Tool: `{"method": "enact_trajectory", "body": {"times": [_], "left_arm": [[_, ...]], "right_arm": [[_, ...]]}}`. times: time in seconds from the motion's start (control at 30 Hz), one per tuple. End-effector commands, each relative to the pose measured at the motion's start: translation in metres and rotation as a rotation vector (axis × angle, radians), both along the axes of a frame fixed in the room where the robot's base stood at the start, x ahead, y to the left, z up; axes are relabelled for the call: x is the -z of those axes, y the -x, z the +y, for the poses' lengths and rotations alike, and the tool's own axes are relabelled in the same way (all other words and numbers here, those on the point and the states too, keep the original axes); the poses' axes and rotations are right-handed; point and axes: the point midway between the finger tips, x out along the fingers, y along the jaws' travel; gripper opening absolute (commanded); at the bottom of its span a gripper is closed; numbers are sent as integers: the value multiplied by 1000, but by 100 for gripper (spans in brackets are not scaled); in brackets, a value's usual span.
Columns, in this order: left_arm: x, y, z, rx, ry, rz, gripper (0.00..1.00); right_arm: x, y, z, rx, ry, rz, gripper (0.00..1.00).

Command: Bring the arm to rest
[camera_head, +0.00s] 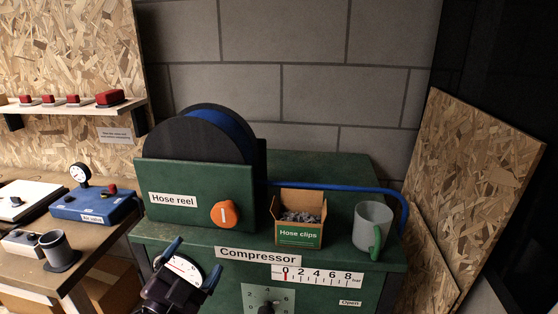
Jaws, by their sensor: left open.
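My left gripper (193,263) is at the bottom of the head view, left of centre. Its two blue-tipped fingers are apart and nothing shows held between them. It is in front of the green compressor (345,170), close to its front left corner. My right gripper is not in view.
On the compressor stand a hose reel (180,195) with an orange knob (225,214), a box of hose clips (300,236) and a grey mug (371,222). A blue hose (340,187) runs behind them. A bench with a blue air valve (95,205) is at left. Boards lean at right.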

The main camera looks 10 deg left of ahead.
Motion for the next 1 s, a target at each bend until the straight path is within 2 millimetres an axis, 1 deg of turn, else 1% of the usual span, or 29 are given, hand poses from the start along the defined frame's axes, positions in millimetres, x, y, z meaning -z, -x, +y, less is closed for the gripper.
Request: {"method": "enact_trajectory", "body": {"times": [0.07, 0.13, 0.17, 0.27, 0.3, 0.37, 0.4, 0.47, 0.5, 0.57, 0.6, 0.7, 0.8, 0.9, 1.0], "left_arm": [[9, -4, 5, -23, 16, 40, 88], [23, -9, 12, -47, 52, 100, 88], [34, -9, 16, -61, 76, 140, 88], [80, -1, 31, -110, 161, 295, 88], [102, 7, 37, -129, 201, 364, 88], [135, 22, 44, -158, 263, 469, 88], [157, 34, 49, -178, 303, 537, 88], [188, 55, 54, -206, 366, 630, 88], [206, 69, 57, -226, 406, 688, 88], [231, 93, 60, -254, 465, 762, 88], [245, 107, 63, -273, 500, 803, 88], [269, 140, 67, -319, 548, 869, 88], [280, 161, 69, -347, 561, 901, 88], [285, 171, 70, -358, 563, 917, 88], [285, 172, 70, -360, 563, 919, 88]], "right_arm": [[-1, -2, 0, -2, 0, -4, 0], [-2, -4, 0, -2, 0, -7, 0], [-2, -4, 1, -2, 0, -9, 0], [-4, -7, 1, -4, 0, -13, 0], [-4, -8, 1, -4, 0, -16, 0], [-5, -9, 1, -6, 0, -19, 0], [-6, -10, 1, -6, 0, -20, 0], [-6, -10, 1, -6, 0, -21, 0], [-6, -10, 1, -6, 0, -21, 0], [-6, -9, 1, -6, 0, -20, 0], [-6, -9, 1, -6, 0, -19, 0], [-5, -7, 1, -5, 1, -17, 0], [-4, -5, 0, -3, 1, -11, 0], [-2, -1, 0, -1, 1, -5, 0], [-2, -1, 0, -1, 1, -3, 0]]}}
